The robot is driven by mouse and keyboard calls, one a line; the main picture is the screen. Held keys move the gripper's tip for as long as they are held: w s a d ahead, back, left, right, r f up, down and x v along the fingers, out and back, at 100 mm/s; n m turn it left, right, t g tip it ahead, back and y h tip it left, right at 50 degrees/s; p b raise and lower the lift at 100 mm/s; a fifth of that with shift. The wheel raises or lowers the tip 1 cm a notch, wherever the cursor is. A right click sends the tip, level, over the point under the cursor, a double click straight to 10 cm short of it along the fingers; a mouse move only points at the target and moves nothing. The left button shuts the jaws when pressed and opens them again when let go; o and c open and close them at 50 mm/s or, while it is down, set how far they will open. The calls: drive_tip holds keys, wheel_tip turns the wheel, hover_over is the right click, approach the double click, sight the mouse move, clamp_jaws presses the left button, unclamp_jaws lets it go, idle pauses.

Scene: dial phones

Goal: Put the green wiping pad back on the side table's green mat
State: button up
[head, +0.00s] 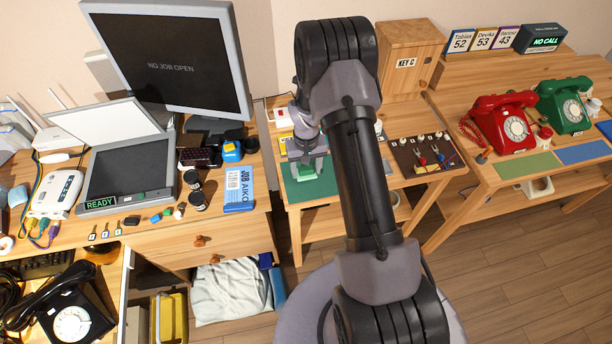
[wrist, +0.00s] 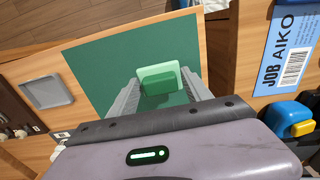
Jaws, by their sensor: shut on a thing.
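The green wiping pad (wrist: 172,73) is light green with a darker green block on it. It sits between the two fingers of my gripper (wrist: 160,92), which is shut on it. The side table's green mat (wrist: 108,62) is dark green and spreads under and around the pad in the wrist view. In the head view my gripper (head: 307,158) points down over the mat (head: 293,193), with the pad (head: 306,171) at its fingertips. I cannot tell whether the pad touches the mat or hangs just above it.
A grey square tray (wrist: 47,92) lies beside the mat. The left desk holds a blue JOB AIKO card (head: 239,189) and a blue-yellow object (head: 231,151). My arm hides part of the side table.

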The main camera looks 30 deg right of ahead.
sight(306, 176)
drive_tip(key=shift+s+a+f+b, duration=0.1)
drive_tip(key=shift+f+b, duration=0.3)
drive_tip(key=shift+f, duration=1.25)
drive_tip(key=o, duration=1.3)
